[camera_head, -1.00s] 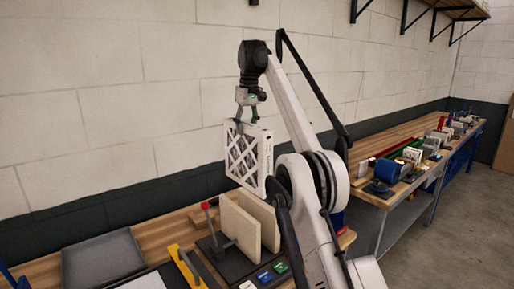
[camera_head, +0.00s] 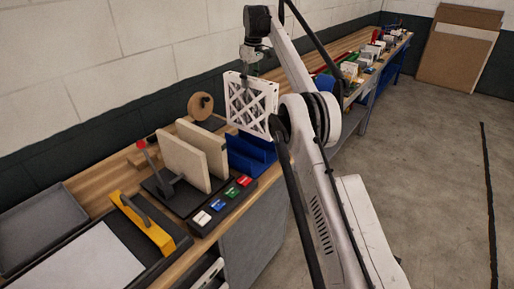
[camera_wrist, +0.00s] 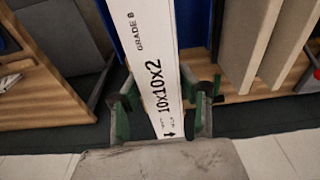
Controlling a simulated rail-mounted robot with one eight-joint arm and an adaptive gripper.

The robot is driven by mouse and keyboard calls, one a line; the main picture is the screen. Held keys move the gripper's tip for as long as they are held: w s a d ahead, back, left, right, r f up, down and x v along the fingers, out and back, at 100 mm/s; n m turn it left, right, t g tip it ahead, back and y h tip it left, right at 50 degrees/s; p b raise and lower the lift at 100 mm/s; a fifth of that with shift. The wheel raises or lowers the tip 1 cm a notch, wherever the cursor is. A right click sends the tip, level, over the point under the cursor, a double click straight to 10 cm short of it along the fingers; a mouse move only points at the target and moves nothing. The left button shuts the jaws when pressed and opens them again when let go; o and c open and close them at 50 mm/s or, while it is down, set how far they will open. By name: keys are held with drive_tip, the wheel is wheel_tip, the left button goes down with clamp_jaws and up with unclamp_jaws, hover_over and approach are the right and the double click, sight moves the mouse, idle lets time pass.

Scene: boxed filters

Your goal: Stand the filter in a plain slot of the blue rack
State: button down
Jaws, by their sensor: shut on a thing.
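The filter (camera_head: 250,104) is a white square frame with a diagonal lattice face. It hangs upright below my gripper (camera_head: 254,66), over the blue rack (camera_head: 242,161). In the wrist view my gripper (camera_wrist: 164,100) is shut on the filter, with green-padded fingers on both sides. The filter's white edge (camera_wrist: 150,50) there reads "GRADE 8" and "10x10x2", with an arrow. Blue rack parts (camera_wrist: 192,55) show beside it. The filter's lower edge hides part of the rack in the head view; I cannot tell whether it touches a slot.
Two beige panels (camera_head: 186,160) stand upright left of the rack, near a red-knobbed lever (camera_head: 142,145). A strip of coloured buttons (camera_head: 222,204) lies in front. A round wooden piece (camera_head: 201,106) stands behind.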

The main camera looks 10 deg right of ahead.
sight(250, 104)
drive_tip(key=shift+d+f, duration=0.1)
drive_tip(key=shift+f, duration=5.1)
drive_tip(key=c, duration=1.1)
unclamp_jaws()
drive_tip(key=shift+c, duration=0.2)
